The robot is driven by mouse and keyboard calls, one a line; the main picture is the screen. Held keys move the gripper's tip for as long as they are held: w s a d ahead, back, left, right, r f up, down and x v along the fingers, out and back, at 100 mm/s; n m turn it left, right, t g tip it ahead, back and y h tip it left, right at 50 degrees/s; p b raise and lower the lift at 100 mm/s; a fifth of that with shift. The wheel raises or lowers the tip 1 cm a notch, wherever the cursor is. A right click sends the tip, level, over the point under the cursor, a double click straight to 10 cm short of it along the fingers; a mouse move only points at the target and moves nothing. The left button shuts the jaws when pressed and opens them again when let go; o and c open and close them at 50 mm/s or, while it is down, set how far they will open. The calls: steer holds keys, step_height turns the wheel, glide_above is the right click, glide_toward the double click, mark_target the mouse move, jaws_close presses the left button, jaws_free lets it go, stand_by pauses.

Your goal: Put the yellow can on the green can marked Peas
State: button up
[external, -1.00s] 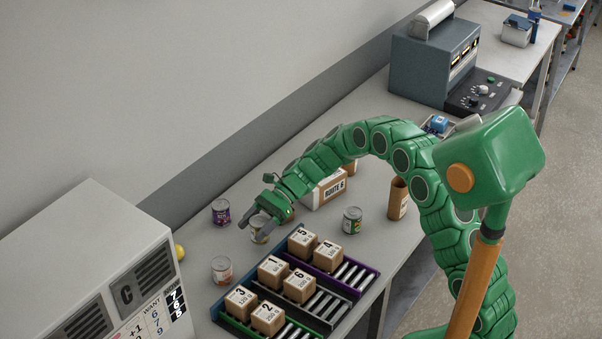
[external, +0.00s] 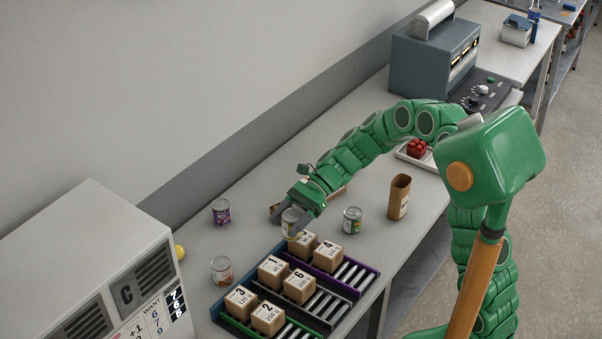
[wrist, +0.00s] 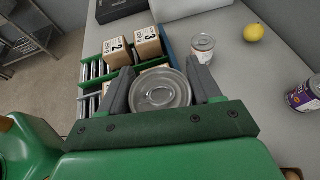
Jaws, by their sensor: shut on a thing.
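The yellow can (external: 290,226) is between the fingers of my gripper (external: 294,215), which is shut on it. In the external view it appears upright, behind the crate boxes; its height above the table is hard to tell. The wrist view shows its round metal lid (wrist: 160,89) between the two fingers of my gripper (wrist: 160,84). The green can (external: 352,221), with a label too small to read, stands upright on the table to the right of my gripper, apart from it.
A divided rack (external: 335,312) with several numbered boxes lies in front of my gripper. A purple can (external: 221,212) and another can (external: 222,270) stand to the left. A brown open tube (external: 399,198) stands right of the green can. A yellow fruit (wrist: 253,32) lies farther off.

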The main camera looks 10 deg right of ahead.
steer(key=shift+s+d+r, duration=0.4)
steer(key=shift+s+d, duration=0.25)
steer(key=shift+d, duration=0.05)
